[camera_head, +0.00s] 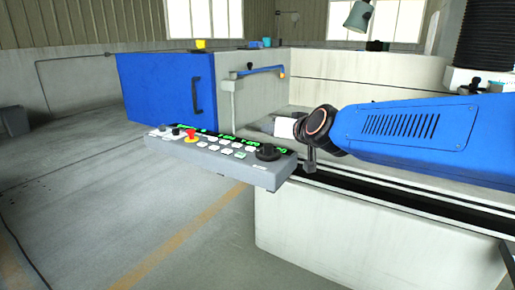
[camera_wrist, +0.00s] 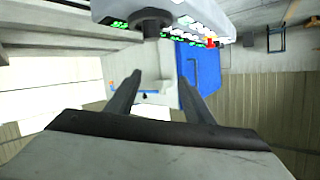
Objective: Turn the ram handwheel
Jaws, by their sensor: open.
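The likely ram handwheel is a black round wheel with a narrower hub (camera_head: 268,152) on the right end of the grey control panel (camera_head: 235,167). In the wrist view, which is upside down, the wheel (camera_wrist: 151,20) shows near the top. My gripper (camera_head: 268,124) is just above and behind the wheel in the head view, pointing left and away. In the wrist view my gripper (camera_wrist: 157,80) has its two dark fingers apart with nothing between them. The fingers are clear of the wheel. No hand grip on the wheel can be made out.
The panel carries several lit green buttons and a red stop button (camera_head: 191,134). Behind it stand a blue cabinet (camera_head: 165,90) and a blue lever with an orange end (camera_head: 260,70). The pale machine base (camera_head: 330,235) lies below my arm.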

